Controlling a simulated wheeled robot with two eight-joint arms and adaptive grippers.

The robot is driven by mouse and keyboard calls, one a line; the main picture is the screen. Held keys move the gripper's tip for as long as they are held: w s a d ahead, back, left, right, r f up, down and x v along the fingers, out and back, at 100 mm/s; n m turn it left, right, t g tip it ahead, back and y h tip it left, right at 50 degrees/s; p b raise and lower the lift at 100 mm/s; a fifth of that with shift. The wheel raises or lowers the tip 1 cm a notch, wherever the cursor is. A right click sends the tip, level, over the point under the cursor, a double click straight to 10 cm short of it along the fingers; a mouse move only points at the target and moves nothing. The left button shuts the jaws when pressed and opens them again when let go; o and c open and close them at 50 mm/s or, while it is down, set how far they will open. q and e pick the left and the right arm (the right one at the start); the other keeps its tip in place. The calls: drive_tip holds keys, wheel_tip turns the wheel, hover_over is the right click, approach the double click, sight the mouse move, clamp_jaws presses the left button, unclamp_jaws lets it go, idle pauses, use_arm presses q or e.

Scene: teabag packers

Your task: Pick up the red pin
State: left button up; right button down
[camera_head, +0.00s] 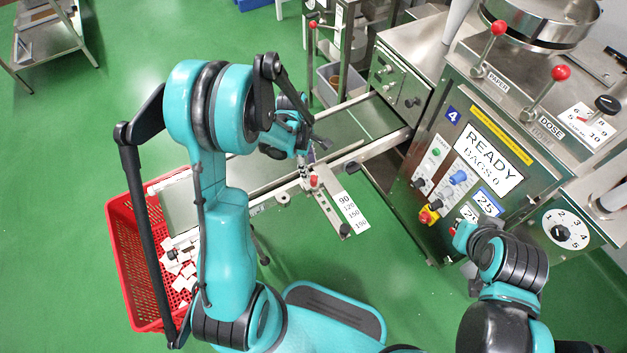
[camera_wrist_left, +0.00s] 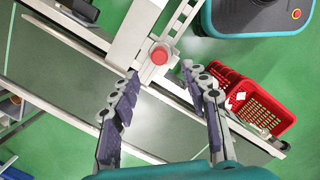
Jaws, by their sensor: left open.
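The red pin (camera_head: 314,181) is a small round red knob on a pale metal block at the edge of the conveyor, by a scale plate (camera_head: 349,209) marked 90, 120, 150. In the left wrist view the red pin (camera_wrist_left: 159,56) sits just beyond and between the fingertips. My left gripper (camera_head: 306,158) is above the conveyor edge, close to the pin. Its two fingers (camera_wrist_left: 159,75) are spread apart with nothing between them.
A red crate (camera_head: 123,240) with white packets stands under the conveyor's left end. The conveyor (camera_head: 180,205) runs up to the packing machine (camera_head: 455,115), whose panel reads READY. Two red-knobbed levers (camera_head: 561,73) stick up on the machine. Green floor is clear below the scale plate.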

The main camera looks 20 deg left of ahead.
sight(313, 177)
use_arm(q)
drive_tip(key=f+b, duration=0.1)
drive_tip(key=f, duration=0.1)
drive_tip(key=d+f+b, duration=0.1)
drive_tip(key=f, duration=0.2)
drive_tip(key=f+b, duration=0.1)
drive_tip(key=f, duration=0.1)
drive_tip(key=shift+w+d+f+b, duration=0.1)
drive_tip(key=shift+d+f+b, duration=0.1)
drive_tip(key=shift+d+b, duration=0.1)
drive_tip(key=shift+r, duration=0.1)
drive_tip(key=shift+c, duration=0.5)
clamp_jaws()
